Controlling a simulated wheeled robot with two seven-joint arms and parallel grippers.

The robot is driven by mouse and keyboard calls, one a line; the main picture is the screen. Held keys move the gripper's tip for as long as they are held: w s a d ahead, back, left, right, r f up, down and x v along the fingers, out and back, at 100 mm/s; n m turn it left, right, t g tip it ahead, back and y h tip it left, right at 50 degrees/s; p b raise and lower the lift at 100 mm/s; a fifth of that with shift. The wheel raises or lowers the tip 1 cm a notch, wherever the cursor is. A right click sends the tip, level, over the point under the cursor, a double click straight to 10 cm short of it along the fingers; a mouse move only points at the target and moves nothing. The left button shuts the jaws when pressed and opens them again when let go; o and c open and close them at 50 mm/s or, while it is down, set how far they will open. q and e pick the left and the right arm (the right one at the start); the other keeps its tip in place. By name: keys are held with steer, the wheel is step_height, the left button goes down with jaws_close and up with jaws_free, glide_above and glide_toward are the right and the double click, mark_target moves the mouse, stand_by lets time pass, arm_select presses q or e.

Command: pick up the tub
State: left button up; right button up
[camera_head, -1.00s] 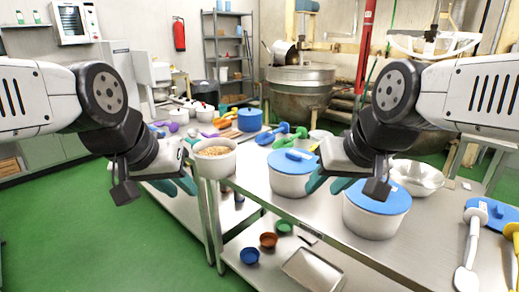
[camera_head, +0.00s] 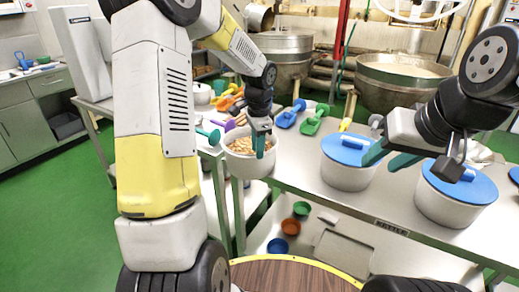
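An open white tub (camera_head: 238,165) with light brown bits inside stands at the near left end of the steel table. My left gripper (camera_head: 261,148) points down at the tub's right side, its teal fingers over the rim area. The fingers overlap from this side, so their gap is hidden. Two white tubs with blue lids stand further right, a middle one (camera_head: 346,174) and a right one (camera_head: 447,207). My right gripper (camera_head: 388,158) hangs between these lidded tubs with its teal fingers apart and nothing between them.
The steel table (camera_head: 318,192) has bare room between the open tub and the middle lidded tub. Blue and green scoops (camera_head: 314,120) lie behind. Small coloured bowls (camera_head: 301,208) sit on the lower shelf. Large kettles (camera_head: 402,85) stand at the back. My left arm blocks much of the left.

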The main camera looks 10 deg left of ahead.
mark_target(258, 174)
arm_select(q)
steer(key=shift+w+f, duration=0.35)
steer(key=shift+f, duration=0.55)
steer(key=f, duration=0.7)
steer(key=shift+w+a+f, duration=0.1)
steer(key=shift+w, duration=0.1)
steer(key=shift+c, duration=0.2)
jaws_close()
steer(key=shift+w, duration=0.1)
stand_by(0.3)
